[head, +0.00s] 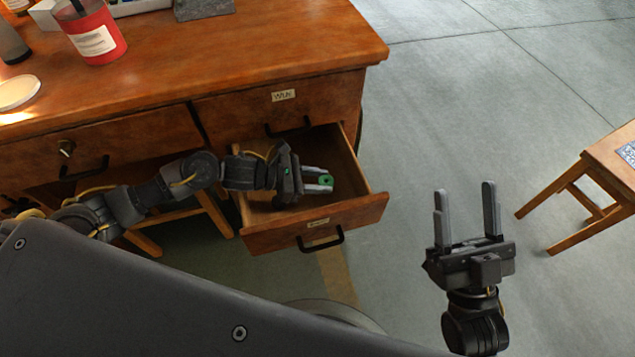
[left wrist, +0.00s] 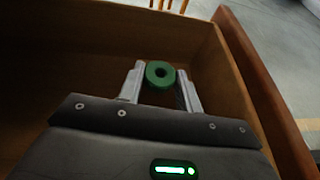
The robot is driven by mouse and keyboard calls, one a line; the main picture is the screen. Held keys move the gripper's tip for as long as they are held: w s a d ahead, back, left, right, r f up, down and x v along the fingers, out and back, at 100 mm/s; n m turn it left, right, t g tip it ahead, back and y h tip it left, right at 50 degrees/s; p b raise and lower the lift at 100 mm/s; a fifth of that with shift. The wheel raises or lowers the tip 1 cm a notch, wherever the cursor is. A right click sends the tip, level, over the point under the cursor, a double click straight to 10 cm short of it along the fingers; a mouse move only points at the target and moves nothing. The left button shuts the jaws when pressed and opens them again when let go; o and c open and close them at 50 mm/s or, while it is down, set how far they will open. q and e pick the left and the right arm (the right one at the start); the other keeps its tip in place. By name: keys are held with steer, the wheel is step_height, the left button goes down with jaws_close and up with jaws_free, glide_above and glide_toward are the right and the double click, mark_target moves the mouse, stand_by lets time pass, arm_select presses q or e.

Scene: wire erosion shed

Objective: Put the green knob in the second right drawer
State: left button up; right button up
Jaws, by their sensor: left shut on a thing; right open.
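The left wrist view shows the knob (left wrist: 160,74) between the fingertips (left wrist: 160,80), with the drawer's wooden walls (left wrist: 100,28) around. I cannot tell whether the knob touches the drawer floor. My right gripper (head: 464,215) is open and empty, right of the desk above the floor.
The closed top right drawer (head: 240,108) with a label is just above the open one. On the desk top (head: 240,50) stand a red container (head: 95,35) and a pale round lid (head: 18,92). A wooden stool (head: 610,160) is at the right. The floor between is clear.

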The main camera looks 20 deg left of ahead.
arm_select(q)
steer(key=shift+f, duration=0.45)
arm_select(e)
steer(key=shift+s+d+r, duration=0.1)
steer(key=shift+d+r, duration=0.1)
steer(key=shift+d, duration=0.05)
steer(key=shift+t, duration=0.4)
